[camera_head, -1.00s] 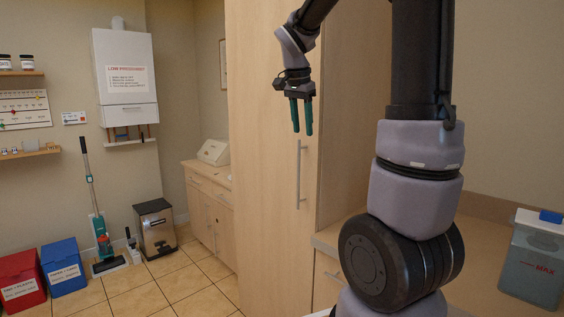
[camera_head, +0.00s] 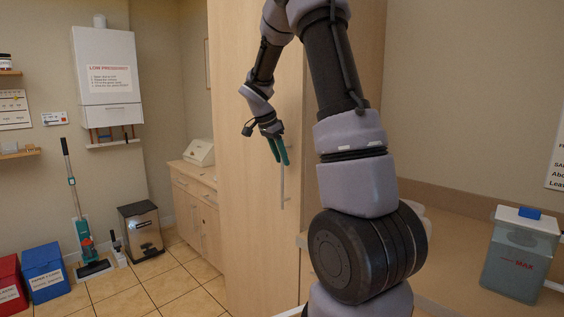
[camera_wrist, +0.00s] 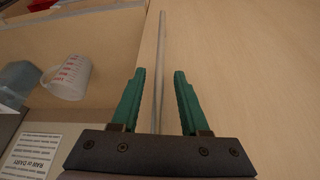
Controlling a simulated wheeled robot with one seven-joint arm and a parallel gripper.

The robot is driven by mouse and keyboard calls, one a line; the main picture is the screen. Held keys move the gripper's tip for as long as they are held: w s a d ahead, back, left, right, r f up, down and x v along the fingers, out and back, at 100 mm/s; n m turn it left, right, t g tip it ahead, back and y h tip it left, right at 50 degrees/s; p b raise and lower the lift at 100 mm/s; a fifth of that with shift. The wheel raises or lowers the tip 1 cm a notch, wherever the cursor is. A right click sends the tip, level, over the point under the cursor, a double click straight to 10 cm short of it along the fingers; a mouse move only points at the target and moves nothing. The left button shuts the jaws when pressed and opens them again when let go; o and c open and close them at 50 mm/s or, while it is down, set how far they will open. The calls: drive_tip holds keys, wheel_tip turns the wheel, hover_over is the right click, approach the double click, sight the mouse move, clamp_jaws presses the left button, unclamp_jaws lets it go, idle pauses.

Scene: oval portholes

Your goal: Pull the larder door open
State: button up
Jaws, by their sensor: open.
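The larder door (camera_head: 258,225) is the tall pale-wood front in the middle of the head view. It looks closed, and its plain face fills the right of the wrist view (camera_wrist: 250,75). Its handle (camera_head: 283,188) is a slim vertical grey bar near the door's right edge. My gripper (camera_head: 281,163) has green fingers and is open at the upper part of the handle. In the wrist view the handle (camera_wrist: 161,45) runs lengthwise between the two spread fingers (camera_wrist: 160,74). I cannot tell whether either finger touches it. My arm hides part of the door's right side.
A counter with a clear blue-lidded container (camera_head: 520,260) is at the right. The wrist view shows a measuring jug (camera_wrist: 70,77) and a white label (camera_wrist: 32,150) beside the door.

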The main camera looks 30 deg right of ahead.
drive_tip(key=shift+x, duration=0.8)
clamp_jaws()
idle(0.9)
